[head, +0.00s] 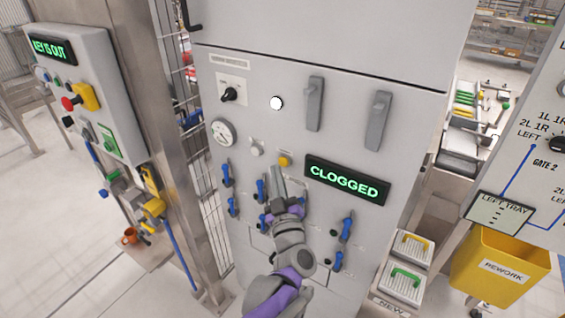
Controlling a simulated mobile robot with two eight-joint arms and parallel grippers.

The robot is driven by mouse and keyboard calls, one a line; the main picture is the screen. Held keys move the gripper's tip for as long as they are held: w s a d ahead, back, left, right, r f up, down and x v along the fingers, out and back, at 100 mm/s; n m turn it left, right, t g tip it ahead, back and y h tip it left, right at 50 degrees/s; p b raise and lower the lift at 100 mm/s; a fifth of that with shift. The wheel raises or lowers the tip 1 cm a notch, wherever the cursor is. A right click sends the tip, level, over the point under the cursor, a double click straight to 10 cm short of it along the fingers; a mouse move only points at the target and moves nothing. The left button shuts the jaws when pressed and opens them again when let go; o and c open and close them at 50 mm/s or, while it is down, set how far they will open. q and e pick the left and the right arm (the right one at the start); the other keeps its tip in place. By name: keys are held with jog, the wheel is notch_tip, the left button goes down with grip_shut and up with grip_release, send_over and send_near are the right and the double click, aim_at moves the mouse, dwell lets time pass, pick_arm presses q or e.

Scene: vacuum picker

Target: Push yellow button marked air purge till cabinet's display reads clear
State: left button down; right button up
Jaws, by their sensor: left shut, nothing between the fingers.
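The grey cabinet (340,60) stands in the middle of the head view. My right gripper is not in view.
Blue-handled valves (227,175) surround my left gripper. A gauge (222,132), a black knob (229,94) and two grey handles (314,104) are above. A control box (92,70) reading KEY IS OUT is at left. A yellow REWORK bin (500,268) is at right.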

pick_arm(q)
jog(key=shift+w, duration=0.1)
dwell(0.6)
jog(key=shift+w+d, duration=0.25)
jog(key=shift+w, duration=0.05)
jog(key=shift+w+d, duration=0.2)
jog(key=shift+w, duration=0.05)
dwell(0.6)
dwell(0.3)
jog(key=shift+s+a, duration=0.45)
jog(key=shift+s, duration=0.2)
jog(key=s+a, duration=0.1)
jog(key=s, duration=0.1)
jog(key=s+a, duration=0.2)
jog(key=shift+b, duration=0.3)
dwell(0.5)
